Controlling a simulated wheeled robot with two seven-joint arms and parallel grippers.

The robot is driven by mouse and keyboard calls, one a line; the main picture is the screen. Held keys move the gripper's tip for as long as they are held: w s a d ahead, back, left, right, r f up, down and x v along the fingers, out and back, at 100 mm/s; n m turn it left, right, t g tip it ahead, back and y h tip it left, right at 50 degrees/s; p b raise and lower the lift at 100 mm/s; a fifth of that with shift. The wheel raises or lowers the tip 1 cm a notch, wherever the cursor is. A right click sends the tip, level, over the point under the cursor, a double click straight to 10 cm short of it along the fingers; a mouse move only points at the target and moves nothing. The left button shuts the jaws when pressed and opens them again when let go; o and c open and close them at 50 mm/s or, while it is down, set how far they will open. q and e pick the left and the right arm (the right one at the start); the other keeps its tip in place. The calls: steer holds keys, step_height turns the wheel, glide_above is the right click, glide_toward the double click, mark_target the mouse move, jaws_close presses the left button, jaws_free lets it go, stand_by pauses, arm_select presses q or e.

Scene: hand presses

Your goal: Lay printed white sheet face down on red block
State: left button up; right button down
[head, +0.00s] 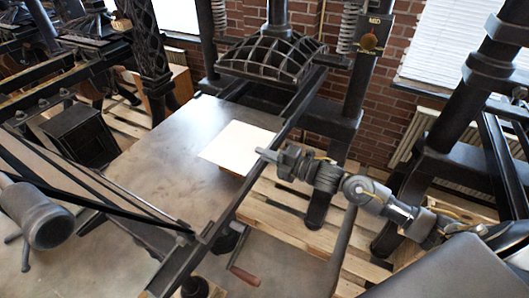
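The white sheet (238,143) is over the flat metal bed of the press, near the middle of the view. Its upper side looks blank; no print shows. A thin reddish-brown strip (229,172) shows under its near edge, perhaps part of the red block; the rest is hidden by the sheet. My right gripper (261,153) reaches in from the right, its tip overlapping the sheet's right edge. The fingers are too small to tell whether they are shut on it. My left gripper is not in view.
The press bed (165,150) is bare left of the sheet. A dark rail (225,212) runs along its right side. The ribbed platen (272,60) stands behind. A crank handle (244,275) hangs below the rail. More presses stand left and right.

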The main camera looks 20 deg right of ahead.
step_height(320, 180, down, 4)
steer(key=b, duration=0.2)
steer(key=shift+f+b, duration=0.1)
steer(key=shift+b, duration=0.3)
steer(key=c, duration=1.5)
jaws_free()
steer(key=shift+o, duration=0.2)
steer(key=shift+s, duration=0.1)
steer(key=shift+p+v, duration=0.4)
steer(key=shift+v, duration=2.5)
